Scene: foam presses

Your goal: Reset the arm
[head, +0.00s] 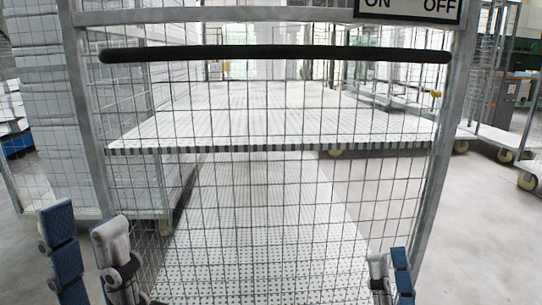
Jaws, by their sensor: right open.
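My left gripper (83,220) is at the lower left, with its blue-padded finger and its grey finger pointing up. The two fingers stand apart with nothing visible between them. My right gripper (387,258) is at the lower right, lower in the picture and smaller. It is open, with a narrow gap showing between its fingers and nothing seen in it. Both grippers are in front of a wire mesh cart (437,170). The rest of both arms is cut off by the bottom edge.
The cart has a black handle bar (275,54), an ON/OFF sign (408,8) and a white perforated shelf (270,115). Stacked white blocks (45,95) stand at the left. More wire carts (490,135) stand at the right. Grey floor (480,230) is clear at the right.

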